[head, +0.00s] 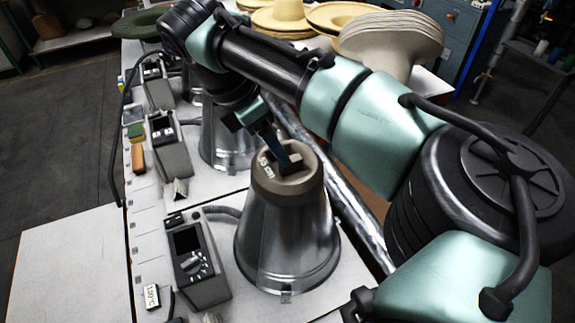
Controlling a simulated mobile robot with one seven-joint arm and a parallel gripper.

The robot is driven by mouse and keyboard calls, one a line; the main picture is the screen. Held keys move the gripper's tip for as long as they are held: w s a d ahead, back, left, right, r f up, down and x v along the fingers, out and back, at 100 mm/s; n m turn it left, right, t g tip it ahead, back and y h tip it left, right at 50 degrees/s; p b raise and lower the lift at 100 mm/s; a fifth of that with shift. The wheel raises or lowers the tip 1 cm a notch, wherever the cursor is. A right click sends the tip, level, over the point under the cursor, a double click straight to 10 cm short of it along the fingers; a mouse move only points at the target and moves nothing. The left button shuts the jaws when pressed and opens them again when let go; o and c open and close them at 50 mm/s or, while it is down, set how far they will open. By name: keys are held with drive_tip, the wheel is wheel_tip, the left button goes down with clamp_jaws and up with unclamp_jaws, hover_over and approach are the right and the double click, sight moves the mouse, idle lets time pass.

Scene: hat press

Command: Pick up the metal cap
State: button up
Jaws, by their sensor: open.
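A round grey-brown cap (288,188) marked "55 cm" sits upright on top of a shiny metal cone (287,245) in the middle of the head view. It is the likeliest metal cap, though the cone is the part that looks plainly metallic. A dark block-like shape shows on the cap's top. My gripper (287,160) points down at this top from above, its jaws open. The fingertips are small and dark, and I cannot tell whether they touch the cap or straddle the dark shape.
A control box (200,262) with a screen and knob stands left of the cone. A second metal cone (222,145) stands behind, partly hidden by my arm. Straw hats (285,15) and stacked pale hats (395,38) lie at the back. The table's front left (75,262) is clear.

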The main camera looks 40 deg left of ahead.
drive_tip(key=p+x, duration=0.1)
drive_tip(key=x, duration=0.4)
drive_tip(key=shift+d, duration=0.1)
drive_tip(key=shift+s, duration=0.1)
clamp_jaws()
idle(1.1)
drive_tip(key=shift+r, duration=0.15)
